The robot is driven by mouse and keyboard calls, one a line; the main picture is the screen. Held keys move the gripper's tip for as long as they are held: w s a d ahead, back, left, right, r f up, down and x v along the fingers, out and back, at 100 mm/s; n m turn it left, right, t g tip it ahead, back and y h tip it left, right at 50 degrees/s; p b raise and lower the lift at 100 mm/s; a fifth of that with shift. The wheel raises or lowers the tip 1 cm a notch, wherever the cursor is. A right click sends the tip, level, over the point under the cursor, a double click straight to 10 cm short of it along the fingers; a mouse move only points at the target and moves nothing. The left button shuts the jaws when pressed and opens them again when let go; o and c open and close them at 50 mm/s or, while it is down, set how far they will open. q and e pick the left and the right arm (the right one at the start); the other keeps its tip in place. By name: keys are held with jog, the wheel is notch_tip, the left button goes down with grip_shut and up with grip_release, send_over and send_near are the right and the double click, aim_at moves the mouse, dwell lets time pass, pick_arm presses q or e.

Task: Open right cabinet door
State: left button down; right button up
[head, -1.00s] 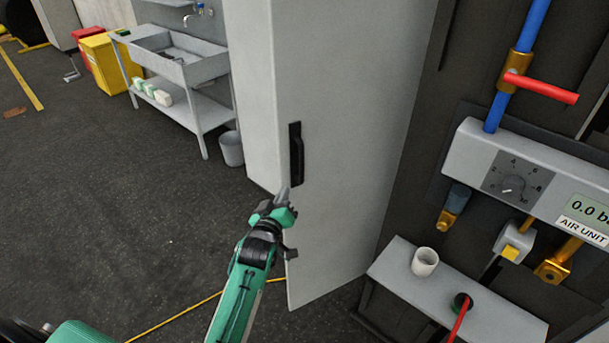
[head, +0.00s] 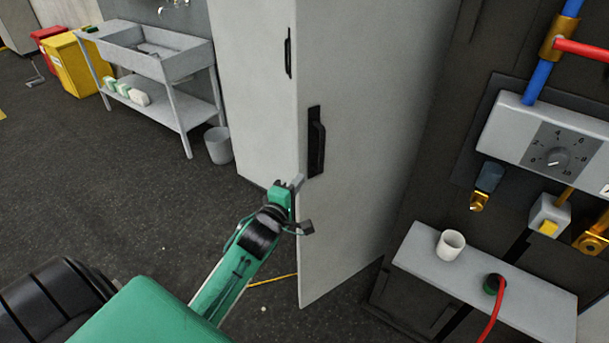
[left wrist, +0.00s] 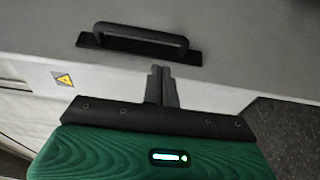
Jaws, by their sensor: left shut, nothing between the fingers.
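The light grey cabinet's right door (head: 350,130) carries a black vertical bar handle (head: 316,142) near its left edge. The door panel stands at an angle to the adjoining grey cabinet face (head: 252,90), which has a thinner dark handle (head: 289,52). My left gripper (head: 297,182) is just below and left of the right door's handle, at the door's edge. In the left wrist view its shut, empty fingers (left wrist: 161,84) are beside the handle (left wrist: 140,42), not around it. Contact with the door edge cannot be told. My right gripper is not in view.
An air unit panel (head: 555,150) with pipes is on the right, above a grey shelf (head: 460,277) with a white cup (head: 450,245) and a red hose (head: 490,318). A sink table (head: 160,65) and grey bin (head: 218,145) stand at back left. Floor left of the gripper is clear.

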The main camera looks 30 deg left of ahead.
pick_arm(q)
jog(key=w+p, duration=0.1)
jog(key=w, duration=0.2)
jog(key=w+p, duration=0.1)
jog(key=w, duration=0.1)
jog(key=w+a+p, duration=0.1)
jog(key=w, duration=0.2)
jog(key=shift+w, duration=0.4)
